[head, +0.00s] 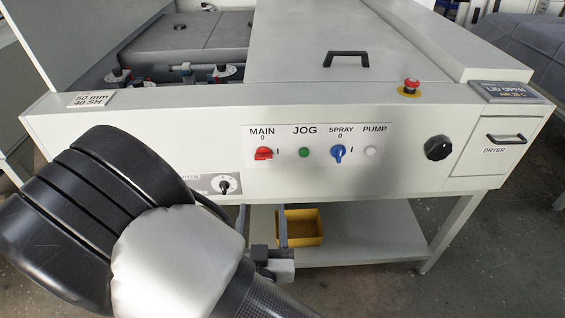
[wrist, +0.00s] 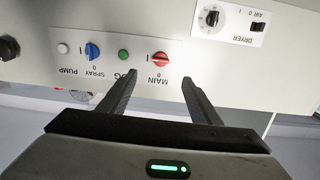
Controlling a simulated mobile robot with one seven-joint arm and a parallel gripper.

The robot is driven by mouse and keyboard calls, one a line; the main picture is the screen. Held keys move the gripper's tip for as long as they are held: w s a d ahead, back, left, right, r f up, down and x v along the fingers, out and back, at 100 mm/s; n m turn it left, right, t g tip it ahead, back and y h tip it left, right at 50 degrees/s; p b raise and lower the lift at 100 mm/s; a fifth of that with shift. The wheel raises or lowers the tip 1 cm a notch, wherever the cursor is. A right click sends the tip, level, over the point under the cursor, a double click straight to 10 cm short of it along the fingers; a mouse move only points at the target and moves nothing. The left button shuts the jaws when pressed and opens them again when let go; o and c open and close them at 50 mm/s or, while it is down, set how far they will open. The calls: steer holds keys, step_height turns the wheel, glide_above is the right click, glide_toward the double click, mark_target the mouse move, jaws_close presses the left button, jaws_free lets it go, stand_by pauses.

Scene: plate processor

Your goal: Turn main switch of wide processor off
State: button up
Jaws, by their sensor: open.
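The red main switch (head: 263,153) is on the white front panel of the wide processor (head: 190,125), under the label MAIN, with a 0 above it and an I to its right. Its handle appears to lie roughly sideways, towards the I side. In the wrist view the switch (wrist: 160,59) appears upside down, just beyond and between my fingertips. My gripper (head: 262,210) is open and empty, below the switch in the head view and apart from it. Both fingers of my gripper (wrist: 158,80) point at the panel in the wrist view.
Right of the main switch are the green jog button (head: 304,152), blue spray switch (head: 338,152) and white pump button (head: 370,151). A dryer switch (head: 224,185) is at lower left, near my arm. A yellow bin (head: 302,228) sits on the shelf below.

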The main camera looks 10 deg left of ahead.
steer(key=b, duration=0.2)
glide_toward(263, 159)
steer(key=shift+n+y, duration=0.3)
steer(key=shift+y, duration=0.1)
steer(key=x, duration=0.8)
steer(key=shift+d+f, duration=0.15)
steer(key=shift+d, duration=0.05)
steer(key=shift+c, duration=0.2)
steer(key=c, duration=1)
